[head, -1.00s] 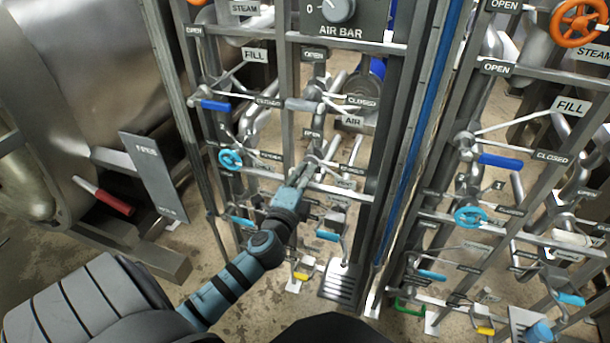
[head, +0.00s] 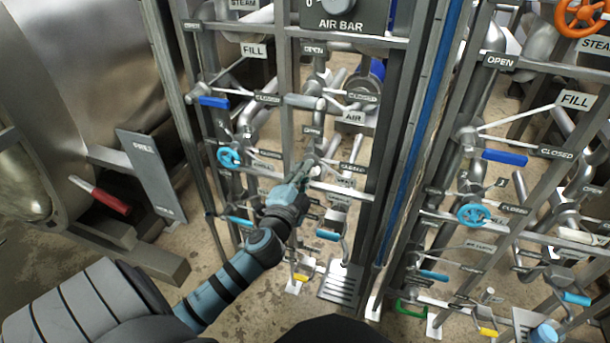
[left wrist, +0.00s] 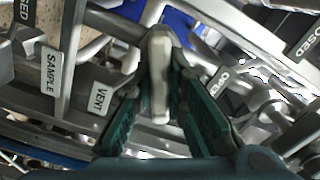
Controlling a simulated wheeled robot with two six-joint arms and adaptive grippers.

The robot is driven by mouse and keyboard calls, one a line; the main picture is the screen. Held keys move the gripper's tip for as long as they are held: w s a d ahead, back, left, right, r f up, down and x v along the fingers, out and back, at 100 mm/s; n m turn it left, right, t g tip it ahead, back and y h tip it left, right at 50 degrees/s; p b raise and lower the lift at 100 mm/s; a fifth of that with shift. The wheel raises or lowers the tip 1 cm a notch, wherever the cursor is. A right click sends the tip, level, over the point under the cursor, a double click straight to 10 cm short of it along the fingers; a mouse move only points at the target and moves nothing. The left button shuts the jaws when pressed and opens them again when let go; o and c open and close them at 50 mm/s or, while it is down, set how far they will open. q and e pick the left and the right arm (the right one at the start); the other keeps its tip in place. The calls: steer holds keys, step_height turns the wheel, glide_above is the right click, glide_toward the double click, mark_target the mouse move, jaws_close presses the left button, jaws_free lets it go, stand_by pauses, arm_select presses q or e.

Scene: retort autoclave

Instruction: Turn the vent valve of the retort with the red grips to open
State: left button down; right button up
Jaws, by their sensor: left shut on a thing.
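My left gripper (head: 303,172) is at the middle of the left valve frame. In the left wrist view its green fingers (left wrist: 160,112) are on both sides of a pale, cream-grey lever handle (left wrist: 159,62), shut on it. A VENT label (left wrist: 98,98) is just left of this handle, and an OPEN label (left wrist: 217,82) is to its right. The lever is mostly hidden by the gripper in the head view. A retort (head: 85,70) with a red grip (head: 112,202) stands left of this frame. My right gripper is out of view.
The left frame holds a blue FILL lever (head: 214,101), a light-blue handwheel (head: 229,157) and steel bars close around my gripper. A second valve frame with a blue lever (head: 504,157) stands at the right. A SAMPLE label (left wrist: 51,75) shows in the left wrist view.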

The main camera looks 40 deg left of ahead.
arm_select(q)
steer(key=shift+n, duration=0.4)
steer(key=c, duration=1.6)
jaws_free()
steer(key=v, duration=1.2)
